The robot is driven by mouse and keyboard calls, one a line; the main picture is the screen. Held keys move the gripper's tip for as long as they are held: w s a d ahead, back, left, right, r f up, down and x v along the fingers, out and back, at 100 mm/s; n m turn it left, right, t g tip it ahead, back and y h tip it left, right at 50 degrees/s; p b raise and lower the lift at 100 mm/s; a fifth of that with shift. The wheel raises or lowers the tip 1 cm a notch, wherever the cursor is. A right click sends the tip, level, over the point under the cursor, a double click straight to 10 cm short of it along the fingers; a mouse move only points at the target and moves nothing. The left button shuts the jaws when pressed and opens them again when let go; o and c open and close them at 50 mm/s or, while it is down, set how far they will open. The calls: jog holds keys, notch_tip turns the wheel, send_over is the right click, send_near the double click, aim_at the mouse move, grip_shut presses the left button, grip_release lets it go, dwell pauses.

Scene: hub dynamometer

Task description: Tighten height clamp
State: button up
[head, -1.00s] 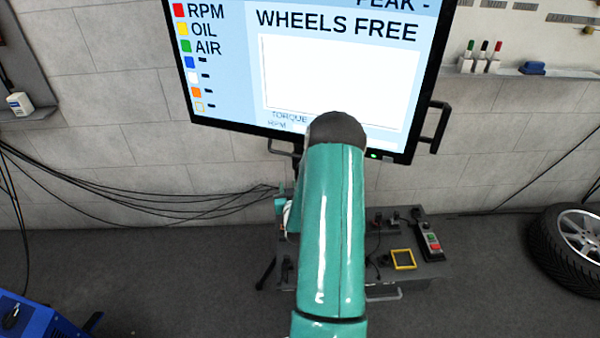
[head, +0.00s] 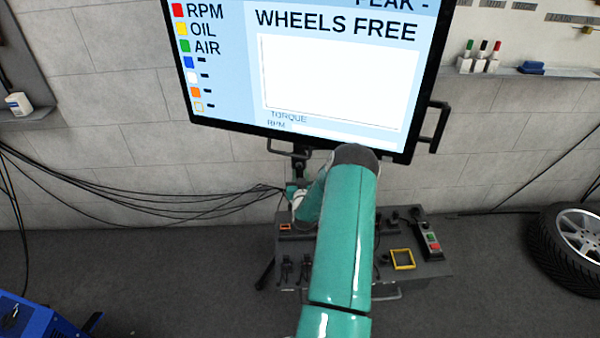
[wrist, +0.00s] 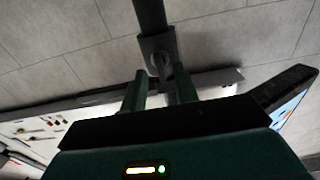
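In the wrist view a dark post (wrist: 150,15) carries a dark clamp collar (wrist: 150,45) with a small rounded knob or lever (wrist: 159,63). My gripper (wrist: 161,72) points at the collar, its two green fingers apart, with the knob showing in the gap between them. I cannot tell whether either finger touches it. In the head view the post (head: 301,168) shows below the large monitor (head: 335,85). My arm covers part of the stand there, and the fingers cannot be made out clearly.
A grey console (head: 433,268) with levers and a yellow square frame (head: 402,260) stands under the monitor. Cables (head: 130,205) hang along the wall at left.

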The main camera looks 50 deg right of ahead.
jog(key=shift+x, duration=1.2)
jog(key=shift+c, duration=0.2)
grip_shut()
